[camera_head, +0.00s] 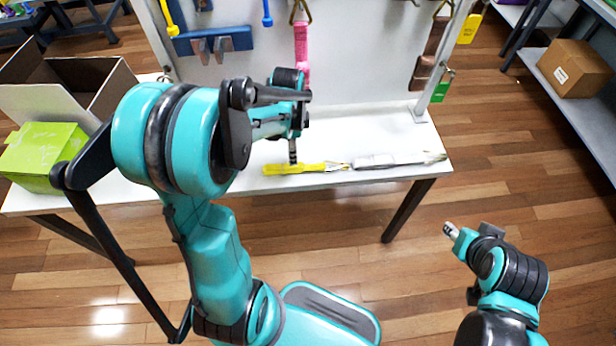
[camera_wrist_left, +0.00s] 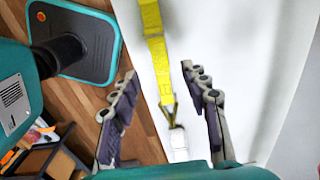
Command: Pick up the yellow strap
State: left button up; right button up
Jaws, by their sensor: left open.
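The yellow strap (camera_head: 312,168) lies flat along the front edge of the white table, with a metal end piece at its right. It also shows in the left wrist view (camera_wrist_left: 158,55), running down from the top edge to a metal fitting. My left gripper (camera_head: 293,155) points down over the strap's left half in the head view. In the left wrist view its fingers (camera_wrist_left: 163,108) are apart on either side of the strap's fitting end, with nothing held. My right gripper (camera_head: 451,230) is low, in front of the table at the right, apart from the straps; its jaw opening is unclear.
A grey strap (camera_head: 385,160) lies just right of the yellow one, end to end. A white panel (camera_head: 355,60) with hanging straps, including a pink one (camera_head: 301,50), stands behind. A green box (camera_head: 42,155) and an open carton (camera_head: 60,95) occupy the table's left.

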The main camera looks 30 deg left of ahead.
aim_at(306, 168)
pick_arm(q)
jog(key=shift+f, duration=0.45)
notch_tip(306, 168, down, 3)
jog(key=shift+a+r+b, duration=0.1)
jog(key=shift+r+b, duration=0.05)
jog(key=shift+b, duration=0.5)
notch_tip(306, 168, down, 5)
jog(key=b, duration=0.2)
jog(key=shift+s+b, duration=0.15)
jog(key=shift+b, duration=0.15)
jog(key=shift+r, duration=0.2)
grip_shut()
